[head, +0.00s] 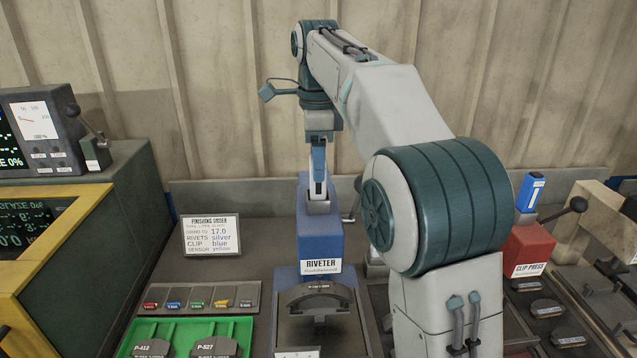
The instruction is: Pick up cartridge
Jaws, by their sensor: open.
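My gripper (318,180) points straight down over the top of the blue riveter (312,238). Its narrow blue fingers are seen nearly edge-on, and the gap between them is hard to make out. A pale grey piece (319,207) sits at the riveter's top, right below the fingertips; I cannot tell whether it is a cartridge or the riveter's socket, or whether the fingers touch it. A blue cartridge-like block (530,192) with a pale label stands slightly tilted on the red clip press (530,250), right of my arm.
An order card (211,235) stands left of the riveter. A rack of small coloured parts (200,299) and a green tray (190,327) lie in front. A dark curved shoe (318,296) sits at the riveter's base. My arm hides the bench between riveter and clip press.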

